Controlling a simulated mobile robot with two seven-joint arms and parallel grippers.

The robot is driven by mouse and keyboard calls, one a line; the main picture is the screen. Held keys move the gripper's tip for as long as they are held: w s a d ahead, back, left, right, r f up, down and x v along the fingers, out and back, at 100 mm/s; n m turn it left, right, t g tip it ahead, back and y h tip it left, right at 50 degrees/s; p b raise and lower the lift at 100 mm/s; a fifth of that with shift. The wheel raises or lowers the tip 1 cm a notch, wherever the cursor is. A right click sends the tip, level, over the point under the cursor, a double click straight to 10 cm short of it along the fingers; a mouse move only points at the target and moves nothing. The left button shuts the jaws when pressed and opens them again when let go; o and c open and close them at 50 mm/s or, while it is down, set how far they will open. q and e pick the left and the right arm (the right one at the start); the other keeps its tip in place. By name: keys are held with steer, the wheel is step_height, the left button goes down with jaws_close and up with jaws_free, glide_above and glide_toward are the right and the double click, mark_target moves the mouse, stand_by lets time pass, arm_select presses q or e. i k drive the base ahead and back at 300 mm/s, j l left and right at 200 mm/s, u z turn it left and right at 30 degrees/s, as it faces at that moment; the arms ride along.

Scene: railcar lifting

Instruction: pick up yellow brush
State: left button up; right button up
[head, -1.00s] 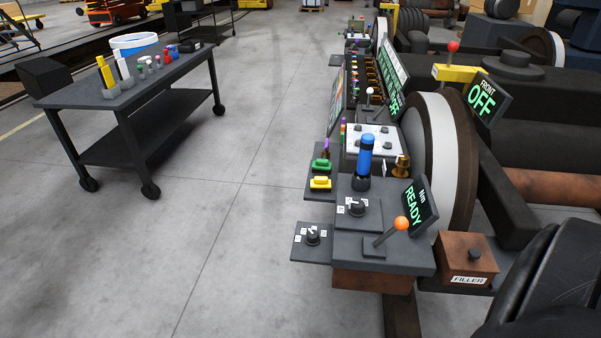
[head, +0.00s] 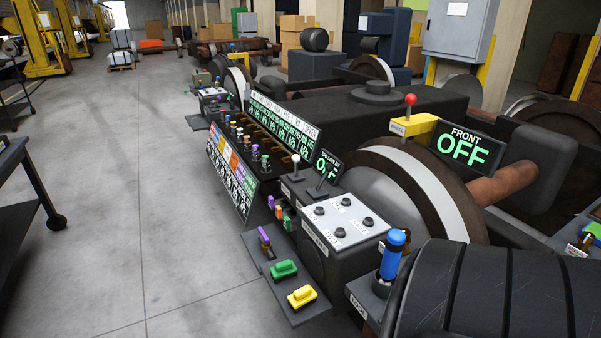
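The yellow brush (head: 302,297) lies on a small dark side shelf (head: 322,313) at the lower middle of the head view. It is a low yellow block with a raised grip on top. A similar green brush (head: 283,270) lies just behind it on the same shelf. A purple-topped tool (head: 264,238) stands behind the green one. Neither of my grippers is in view, and nothing is seen touching the yellow brush.
A dark console with grey button panel (head: 337,228) borders the shelf on the right. A blue-handled tool (head: 393,254) stands right of it. A large black ribbed shape fills the lower right. Grey floor (head: 170,200) is open on the left, beside a dark cart (head: 18,215).

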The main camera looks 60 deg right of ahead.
mark_target(302, 298)
steer(key=i+l+z, duration=0.15)
steer(key=i+z, duration=0.25)
steer(key=i, duration=0.3)
steer(key=i+j+z, duration=0.1)
steer(key=i+z, duration=0.3)
steer(key=i, duration=0.35)
steer(key=i+j, duration=0.1)
steer(key=i, duration=0.5)
steer(key=i+z, duration=0.1)
steer(key=i, duration=0.55)
steer(key=z, duration=1.7)
